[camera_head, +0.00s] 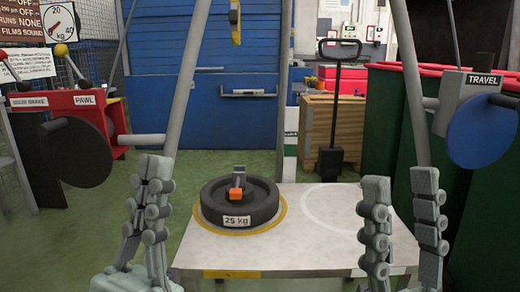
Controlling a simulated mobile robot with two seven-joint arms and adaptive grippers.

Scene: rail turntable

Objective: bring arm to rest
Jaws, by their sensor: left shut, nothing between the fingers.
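My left gripper (150,170) is at the lower left of the head view, pointing up, with its fingers together and nothing between them. My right gripper (400,182) is at the lower right, pointing up, with its two fingers well apart and empty. Both are in front of the white table, apart from the weight on it. A dark round weight marked 25 kg (236,221) lies inside a yellow ring at the table's left, with a small orange-tipped handle (236,194) on top. The lower parts of both arms are cut off by the frame's bottom edge.
The white table (310,243) has an empty pale ring at its right. A red box marked PAWL (85,99) stands left; a TRAVEL box (482,79) with a blue disc (482,132) is right. A pallet truck handle (338,100) and wooden crate (352,125) stand behind.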

